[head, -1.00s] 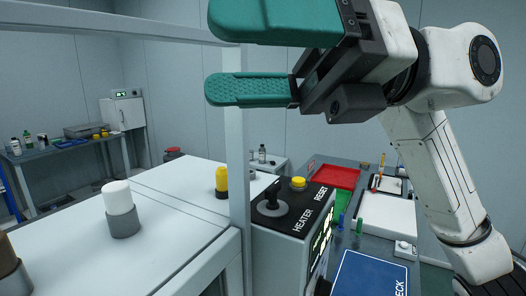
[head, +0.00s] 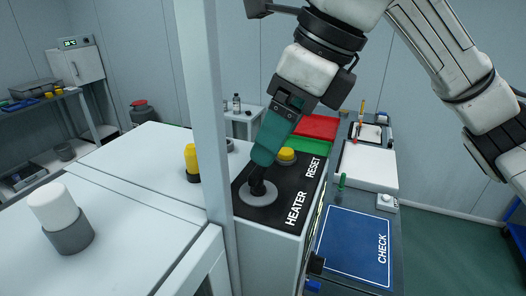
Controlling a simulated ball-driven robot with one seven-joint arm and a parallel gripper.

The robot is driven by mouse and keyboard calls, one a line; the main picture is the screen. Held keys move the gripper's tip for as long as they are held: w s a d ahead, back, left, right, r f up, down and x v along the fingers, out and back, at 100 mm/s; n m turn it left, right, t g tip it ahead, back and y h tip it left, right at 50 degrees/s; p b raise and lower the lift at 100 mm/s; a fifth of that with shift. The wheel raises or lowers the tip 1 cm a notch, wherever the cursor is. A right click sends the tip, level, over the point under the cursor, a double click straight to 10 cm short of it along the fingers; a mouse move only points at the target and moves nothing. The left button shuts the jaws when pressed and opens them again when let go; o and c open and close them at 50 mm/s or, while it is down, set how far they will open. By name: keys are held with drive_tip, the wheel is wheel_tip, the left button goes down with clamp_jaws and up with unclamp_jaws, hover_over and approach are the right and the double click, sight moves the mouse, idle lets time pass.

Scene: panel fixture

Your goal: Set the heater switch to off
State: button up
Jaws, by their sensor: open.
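The heater switch (head: 258,193) is a black knob on a round grey disc. It sits on the black panel top (head: 280,215) beside the printed word HEATER. My gripper (head: 264,157) points down at the switch, with its teal fingers overlapping the knob's upper part in the head view. The jaws are open, but the fingers line up in this view, so the gap is hidden. I cannot tell whether they touch the knob or are around it. No position marks for the switch can be read.
A yellow button (head: 286,154) marked RESET is just behind my gripper. A pale upright post (head: 203,110) stands close on the left. A yellow-topped cylinder (head: 192,160) stands beyond the post. A blue CHECK mat (head: 350,245) lies to the right.

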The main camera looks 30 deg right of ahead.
sight(260, 168)
drive_tip(key=p+x, duration=0.1)
drive_tip(key=x, duration=0.4)
drive_tip(key=shift+a+f, duration=0.15)
drive_tip(key=shift+f, duration=0.2)
drive_tip(key=c, duration=1)
